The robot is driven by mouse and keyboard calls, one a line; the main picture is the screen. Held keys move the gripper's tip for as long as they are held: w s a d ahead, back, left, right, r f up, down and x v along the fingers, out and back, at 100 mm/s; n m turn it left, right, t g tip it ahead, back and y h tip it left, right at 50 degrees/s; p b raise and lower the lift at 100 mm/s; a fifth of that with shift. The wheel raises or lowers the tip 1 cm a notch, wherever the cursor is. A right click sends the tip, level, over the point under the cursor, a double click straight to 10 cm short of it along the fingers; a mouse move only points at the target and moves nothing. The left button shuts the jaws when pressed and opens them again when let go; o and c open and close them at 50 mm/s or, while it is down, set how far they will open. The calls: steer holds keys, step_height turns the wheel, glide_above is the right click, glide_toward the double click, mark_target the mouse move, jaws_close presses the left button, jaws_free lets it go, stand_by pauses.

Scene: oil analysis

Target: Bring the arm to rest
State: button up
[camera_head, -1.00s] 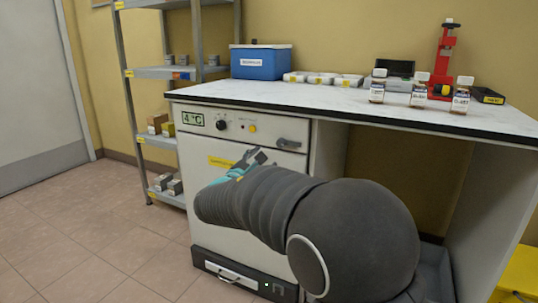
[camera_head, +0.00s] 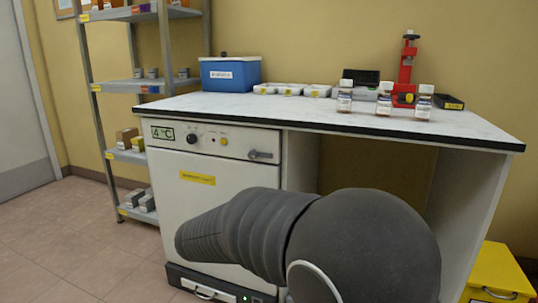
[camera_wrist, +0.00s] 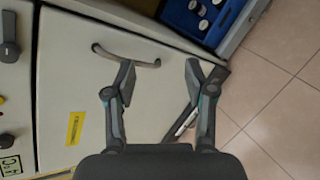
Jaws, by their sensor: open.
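My gripper (camera_wrist: 158,76) is open and empty in the wrist view, its two fingers spread apart in front of the white cabinet door. In the head view my dark arm fills the lower middle and hides the gripper. The white cabinet (camera_head: 215,205) has a 4 °C display (camera_head: 163,132), a knob and a lever handle (camera_head: 261,155) along its top. A yellow label (camera_head: 197,178) is on its door. In the wrist view the door (camera_wrist: 75,85) and a curved handle (camera_wrist: 125,55) lie beyond the fingers, apparently without contact.
The worktop (camera_head: 225,106) carries a blue box (camera_head: 230,73), white dishes, several bottles (camera_head: 384,99) and a red stand (camera_head: 406,65). Metal shelves (camera_head: 125,87) stand left. A yellow bin (camera_head: 495,275) is lower right. A blue container with white-capped items (camera_wrist: 196,18) shows in the wrist view.

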steer(key=s+d+f+m+g+y+p, duration=0.15)
steer(key=s+d+m+g, duration=0.35)
steer(key=s, duration=0.5)
steer(key=s+d+m+g+y+p, duration=0.1)
steer(key=s+d+m+g+y, duration=0.15)
steer(key=s+d+m, duration=0.55)
steer(key=s+d+r+m+t+y+p, duration=0.1)
steer(key=s+d+r+m, duration=0.1)
steer(key=s, duration=0.4)
steer(key=s+d+r+m+t+y+p, duration=0.1)
steer(key=s+d+r+m, duration=0.2)
steer(key=s+r, duration=0.3)
steer(key=shift+s+d+t+y, duration=0.3)
steer(key=shift+d+t+y, duration=0.1)
steer(key=shift+d, duration=0.5)
